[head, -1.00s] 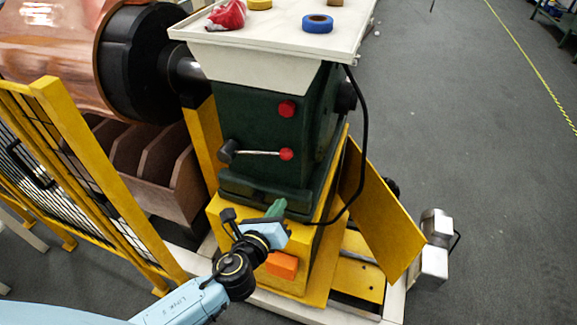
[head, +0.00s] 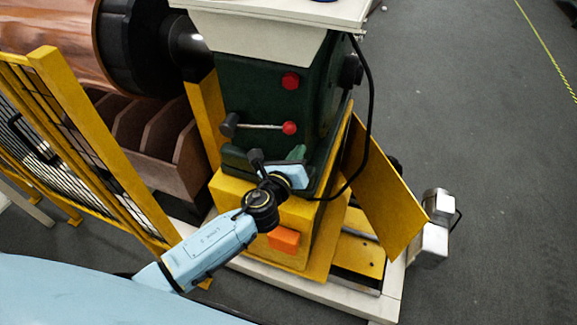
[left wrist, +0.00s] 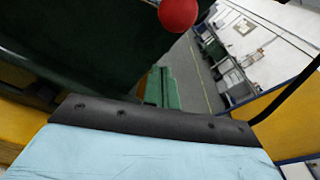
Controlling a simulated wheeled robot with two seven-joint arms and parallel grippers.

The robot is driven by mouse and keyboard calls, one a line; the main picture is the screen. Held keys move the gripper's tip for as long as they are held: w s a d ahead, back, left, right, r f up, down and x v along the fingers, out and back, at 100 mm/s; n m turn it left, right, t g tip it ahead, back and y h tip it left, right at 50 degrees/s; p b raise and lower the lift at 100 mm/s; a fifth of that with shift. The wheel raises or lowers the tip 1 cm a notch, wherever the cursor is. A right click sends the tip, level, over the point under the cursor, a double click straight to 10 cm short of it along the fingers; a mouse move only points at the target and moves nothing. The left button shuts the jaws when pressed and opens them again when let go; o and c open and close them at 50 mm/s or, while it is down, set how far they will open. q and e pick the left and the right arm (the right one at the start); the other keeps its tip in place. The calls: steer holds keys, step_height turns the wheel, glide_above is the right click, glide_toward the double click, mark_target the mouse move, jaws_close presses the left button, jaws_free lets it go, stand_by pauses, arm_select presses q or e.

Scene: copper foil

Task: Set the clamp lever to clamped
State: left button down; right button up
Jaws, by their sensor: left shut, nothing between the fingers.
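The clamp lever (head: 260,126) is a thin metal rod on the dark green machine housing (head: 255,95). It lies nearly level, from a black hub at its left end to a red ball at its right end. My left gripper (head: 297,152) is shut and empty, its green fingertips just below the red ball and in front of the housing's lower part. The fingers (left wrist: 162,87) also show in the left wrist view, with a red ball (left wrist: 178,14) above them; no contact shows. My right gripper is in neither view.
A separate red knob (head: 290,81) sits above the lever. A black cable (head: 369,120) hangs along the housing's right side. A white tray (head: 265,38) overhangs the top. A yellow fence (head: 95,140) stands left, and an orange block (head: 284,240) is on the yellow base (head: 235,215).

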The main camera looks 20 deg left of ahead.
arm_select(q)
steer(key=r, duration=0.1)
steer(key=p, duration=0.1)
steer(key=a+r+p, duration=0.1)
steer(key=shift+w+r, duration=0.3)
steer(key=shift+w, duration=0.05)
steer(key=shift+s+a+r, duration=0.1)
steer(key=shift+a+r, duration=0.2)
steer(key=shift+r, duration=0.1)
steer(key=shift+r+p, duration=0.1)
steer(key=shift+p, duration=0.2)
